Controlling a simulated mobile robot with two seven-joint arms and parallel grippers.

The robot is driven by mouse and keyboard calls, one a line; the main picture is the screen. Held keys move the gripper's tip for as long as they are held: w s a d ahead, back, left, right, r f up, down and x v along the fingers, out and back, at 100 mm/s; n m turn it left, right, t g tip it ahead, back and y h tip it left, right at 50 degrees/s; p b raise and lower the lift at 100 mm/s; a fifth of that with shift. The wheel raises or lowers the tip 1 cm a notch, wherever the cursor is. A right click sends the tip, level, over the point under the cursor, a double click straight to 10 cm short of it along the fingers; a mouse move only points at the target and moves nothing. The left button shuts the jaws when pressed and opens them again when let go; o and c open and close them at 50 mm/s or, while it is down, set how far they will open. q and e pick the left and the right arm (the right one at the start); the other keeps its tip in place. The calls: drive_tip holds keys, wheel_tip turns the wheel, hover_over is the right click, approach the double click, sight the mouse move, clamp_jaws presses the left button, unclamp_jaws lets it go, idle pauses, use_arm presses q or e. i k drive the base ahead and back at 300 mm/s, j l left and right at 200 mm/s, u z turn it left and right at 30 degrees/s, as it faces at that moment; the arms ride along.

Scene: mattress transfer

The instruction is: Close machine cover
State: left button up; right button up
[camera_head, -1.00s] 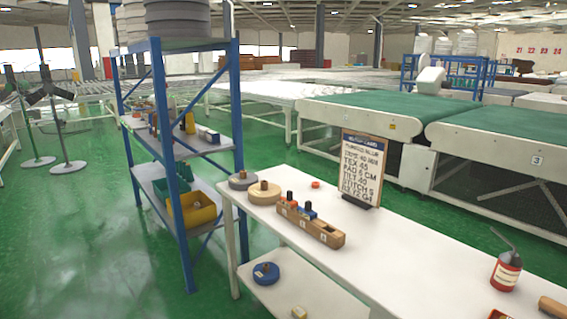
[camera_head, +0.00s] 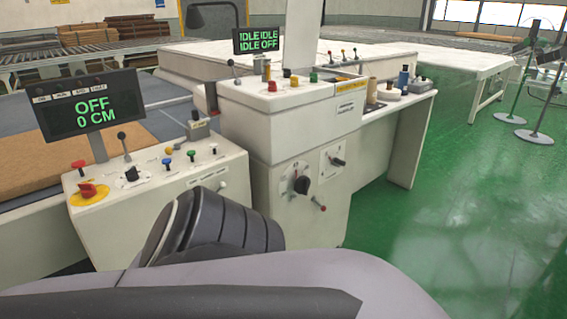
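A white machine (camera_head: 265,130) stands in the middle of the view, with buttons and levers on its top and a black knob on its front. A tall white panel (camera_head: 303,32) rises upright from its top, next to a dark opening with a yellow label strip; it looks like the raised cover. Its upper end is cut off by the frame. One of my arms crosses the bottom foreground, hiding part of the floor and the lower machine fronts. Neither gripper is in view.
A control box (camera_head: 160,200) with a screen (camera_head: 90,105) reading "OFF 0 CM" stands at left. A second screen (camera_head: 257,40) reads "IDLE". Green floor (camera_head: 460,200) is clear at right; fan stands (camera_head: 520,100) are beyond.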

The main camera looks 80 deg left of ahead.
sight(303, 18)
drive_tip(key=u, duration=2.45)
drive_tip(key=i+l+z, duration=0.25)
drive_tip(key=i+l, duration=0.25)
drive_tip(key=i+l+z, duration=0.55)
drive_tip(key=z, duration=0.3)
drive_tip(key=i+z, duration=0.25)
drive_tip(key=i, duration=0.9)
drive_tip(key=i+u, duration=0.2)
drive_tip(key=i, duration=0.35)
drive_tip(key=i+l+u, duration=0.2)
drive_tip(key=i, duration=0.35)
drive_tip(key=i+u, duration=0.25)
drive_tip(key=i, duration=0.9)
